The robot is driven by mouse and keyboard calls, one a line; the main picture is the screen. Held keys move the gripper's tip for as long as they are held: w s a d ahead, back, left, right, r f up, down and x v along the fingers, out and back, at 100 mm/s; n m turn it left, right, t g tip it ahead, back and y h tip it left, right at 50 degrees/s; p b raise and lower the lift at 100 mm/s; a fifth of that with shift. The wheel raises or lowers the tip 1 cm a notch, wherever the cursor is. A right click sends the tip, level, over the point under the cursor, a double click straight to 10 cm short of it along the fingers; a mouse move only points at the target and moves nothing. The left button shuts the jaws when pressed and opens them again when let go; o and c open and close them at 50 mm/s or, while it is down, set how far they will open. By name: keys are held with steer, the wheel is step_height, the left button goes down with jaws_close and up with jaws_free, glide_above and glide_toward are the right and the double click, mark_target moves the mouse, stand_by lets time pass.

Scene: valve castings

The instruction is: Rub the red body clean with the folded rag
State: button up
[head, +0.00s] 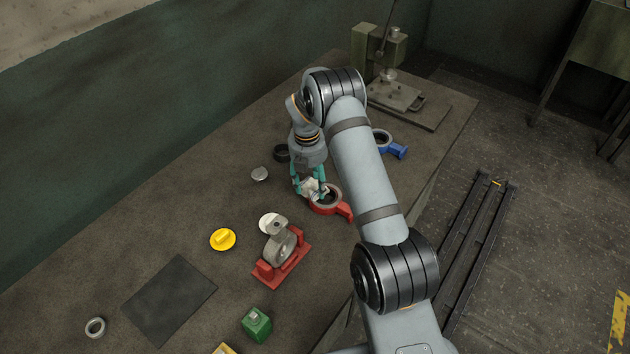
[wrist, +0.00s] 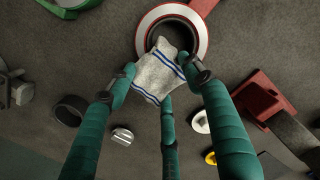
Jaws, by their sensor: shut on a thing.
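The red body (head: 343,210) lies flat on the workbench, a ring with a short arm; it also shows in the wrist view (wrist: 147,22), with a pale inner band around a dark opening. My gripper (head: 310,189) is shut on the folded rag (head: 315,186), just left of the ring. In the wrist view my gripper's teal fingers (wrist: 160,82) pinch the white, blue-striped rag (wrist: 155,76). The rag overlaps the near edge of the ring and part of its opening. I cannot tell whether it touches the ring.
A red stand with a grey wheel (head: 281,247) stands in front. A yellow knob (head: 222,239), silver cap (head: 260,174) and dark ring (head: 282,153) lie to the left. A blue body (head: 397,151) and a press (head: 381,47) are behind. The dark mat (head: 170,298) is empty.

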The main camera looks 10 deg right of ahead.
stand_by(0.3)
steer(key=shift+w+d, duration=0.5)
steer(key=shift+d, duration=0.25)
steer(key=shift+s+a, duration=0.15)
steer(key=shift+s+a, duration=0.45)
steer(key=shift+a, duration=0.2)
steer(key=shift+w, duration=0.1)
steer(key=shift+w+d, duration=0.5)
steer(key=shift+d, duration=0.3)
